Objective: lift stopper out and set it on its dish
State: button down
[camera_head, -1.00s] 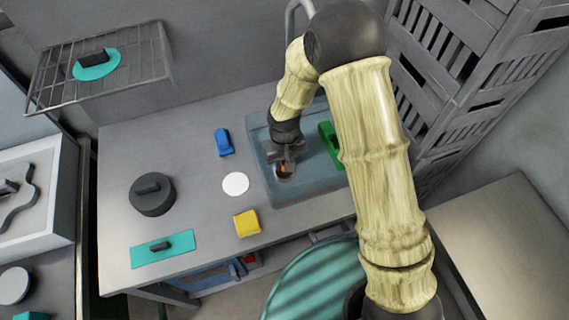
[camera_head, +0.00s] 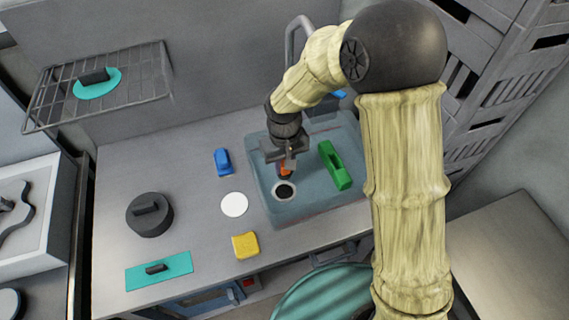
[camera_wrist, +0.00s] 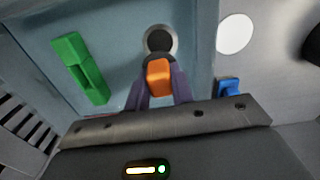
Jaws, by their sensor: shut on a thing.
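My gripper (camera_head: 286,165) is shut on the stopper (camera_head: 285,172), whose orange grip shows between the fingers. In the wrist view the orange grip of the stopper (camera_wrist: 159,77) sits between my fingertips, with a dark part beyond it. The stopper is held above the sink (camera_head: 262,180), up and behind the drain hole (camera_head: 285,191), which is open and dark with a pale ring. The drain ring (camera_wrist: 160,30) also shows in the wrist view. A flat white round dish (camera_head: 234,205) lies empty on the counter just left of the sink; it also shows in the wrist view (camera_wrist: 235,34).
A green block with a handle (camera_head: 335,166) lies in the sink, right of the drain. A blue object (camera_head: 223,162) and a yellow block (camera_head: 245,245) flank the dish. A dark lidded pot (camera_head: 150,216) and teal plate (camera_head: 160,271) stand farther left. A faucet (camera_head: 292,50) rises behind the sink.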

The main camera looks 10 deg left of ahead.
jog(key=shift+r+p, duration=2.85)
jog(key=shift+r, duration=0.65)
